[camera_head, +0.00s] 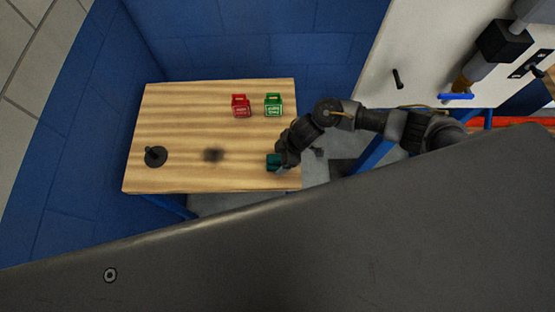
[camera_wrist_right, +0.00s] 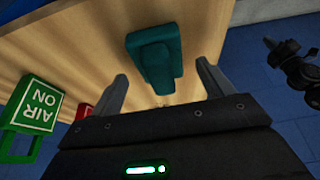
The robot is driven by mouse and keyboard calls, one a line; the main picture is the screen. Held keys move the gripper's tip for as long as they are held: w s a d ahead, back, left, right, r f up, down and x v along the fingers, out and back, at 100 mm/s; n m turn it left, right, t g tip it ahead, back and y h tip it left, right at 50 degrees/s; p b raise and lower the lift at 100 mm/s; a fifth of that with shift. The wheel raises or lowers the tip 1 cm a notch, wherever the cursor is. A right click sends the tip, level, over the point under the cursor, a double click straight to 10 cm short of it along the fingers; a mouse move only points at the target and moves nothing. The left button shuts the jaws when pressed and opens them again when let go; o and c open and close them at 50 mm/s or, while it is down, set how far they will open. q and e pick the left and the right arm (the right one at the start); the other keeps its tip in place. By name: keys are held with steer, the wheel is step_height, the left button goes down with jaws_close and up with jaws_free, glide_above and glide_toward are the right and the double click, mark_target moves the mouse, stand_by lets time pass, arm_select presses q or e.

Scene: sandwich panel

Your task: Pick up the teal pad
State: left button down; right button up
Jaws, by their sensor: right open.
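The teal pad (camera_head: 273,161) lies at the right edge of the wooden table, partly hidden by my right gripper. In the right wrist view the teal pad (camera_wrist_right: 155,58) is a block with a raised part on top, ahead of the palm. My right gripper (camera_head: 282,168) is open, and its two fingers (camera_wrist_right: 162,74) point toward the pad, one to each side in the picture. The fingers do not look closed on it. Whether either one touches the pad I cannot tell.
On the table (camera_head: 190,110) stand a red block (camera_head: 241,106) and a green block (camera_head: 273,105), labelled AIR ON in the wrist view (camera_wrist_right: 38,108). A black round-based object (camera_head: 155,157) stands at the left. A white panel (camera_head: 425,50) with fittings rises at the right.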

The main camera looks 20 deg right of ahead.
steer(key=shift+x, duration=1.05)
steer(key=shift+r, duration=0.1)
steer(key=c, duration=1.1)
steer(key=shift+r, duration=0.1)
